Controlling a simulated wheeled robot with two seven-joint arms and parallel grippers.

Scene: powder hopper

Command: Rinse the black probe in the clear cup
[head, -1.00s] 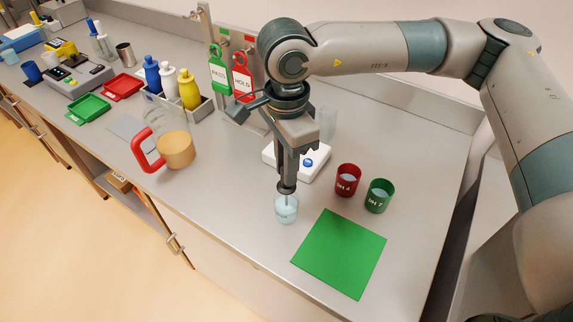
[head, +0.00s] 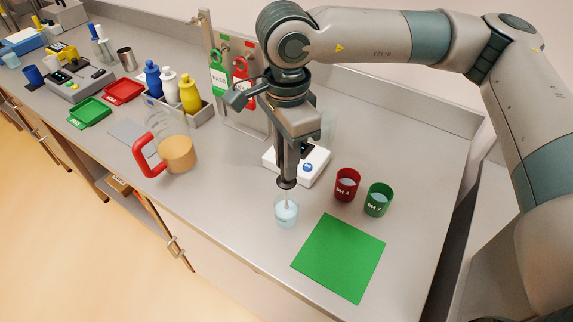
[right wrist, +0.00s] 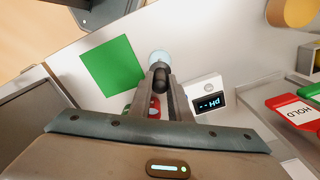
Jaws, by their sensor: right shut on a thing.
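My right gripper (head: 287,172) is shut on the black probe (head: 286,184) and holds it upright above the clear cup (head: 286,215). The probe's thin pale stem points down through the cup's mouth, and its tip appears to be inside the cup. How deep it sits in the liquid is hard to tell. In the right wrist view the black probe (right wrist: 161,83) shows between the fingers (right wrist: 160,72), with the clear cup (right wrist: 159,55) just beyond. My left gripper is not in view.
A red cup (head: 346,187) and a green cup (head: 378,203) stand to the right. A green mat (head: 340,256) lies in front of them. A white pH meter (head: 315,172) stands behind the gripper. A red-handled jug (head: 178,153) stands left. The bench between jug and cup is clear.

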